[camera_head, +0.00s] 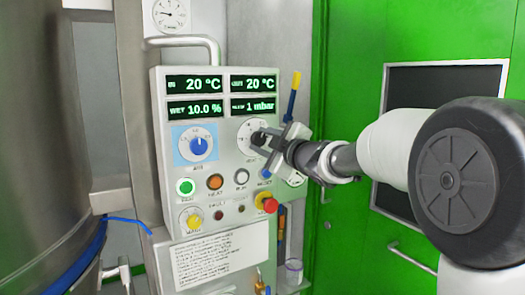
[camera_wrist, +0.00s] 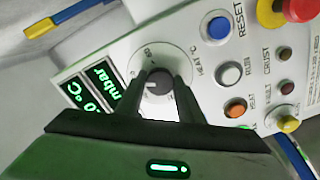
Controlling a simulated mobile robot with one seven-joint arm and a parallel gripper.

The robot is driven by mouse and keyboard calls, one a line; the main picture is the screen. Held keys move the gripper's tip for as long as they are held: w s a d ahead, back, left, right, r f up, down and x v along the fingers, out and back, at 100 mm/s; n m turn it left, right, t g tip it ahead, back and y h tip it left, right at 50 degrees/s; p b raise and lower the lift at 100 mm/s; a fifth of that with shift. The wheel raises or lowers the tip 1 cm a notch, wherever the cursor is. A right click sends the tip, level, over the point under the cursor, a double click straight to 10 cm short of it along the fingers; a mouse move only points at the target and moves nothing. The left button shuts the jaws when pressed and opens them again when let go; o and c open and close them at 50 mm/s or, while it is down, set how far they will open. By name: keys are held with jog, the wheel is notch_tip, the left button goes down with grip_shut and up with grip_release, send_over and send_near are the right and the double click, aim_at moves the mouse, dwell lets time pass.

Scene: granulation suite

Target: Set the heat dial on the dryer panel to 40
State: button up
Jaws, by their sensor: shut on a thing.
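The heat dial (camera_head: 247,128) is a white round scale with a dark knob on the right part of the dryer panel (camera_head: 217,160). In the wrist view, the dark knob (camera_wrist: 158,82) sits between my two fingers, next to the "HEAT °C" lettering. My gripper (camera_head: 263,139) is shut on this knob; it also shows in the wrist view (camera_wrist: 160,88). A small pale mark shows on the knob face. Most scale numbers are hidden by the fingers or too small to read, so the setting cannot be told. The displays (camera_head: 194,84) read 20 °C, 20 °C, 10.0 % and 1 mbar.
A blue dial (camera_head: 198,146) sits left of the heat dial. Below are green, orange and white buttons, a yellow knob (camera_head: 190,219) and a red emergency button (camera_head: 270,204). A blue-and-yellow tool (camera_head: 292,95) hangs behind my gripper. A steel vessel (camera_head: 50,130) stands left.

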jog(key=n+b, duration=0.3)
jog(key=n, duration=0.2)
jog(key=shift+f+n+b, duration=0.1)
jog(key=shift+n+b, duration=0.2)
jog(key=n+b, duration=0.2)
jog(key=n, duration=0.2)
jog(key=shift+n+b, duration=0.3)
jog(key=shift+n, duration=0.1)
jog(key=o, duration=1.1)
jog(key=shift+c, duration=0.2)
jog(key=v, duration=1.7)
jog(key=shift+d+p, duration=0.2)
jog(key=shift+p, duration=0.2)
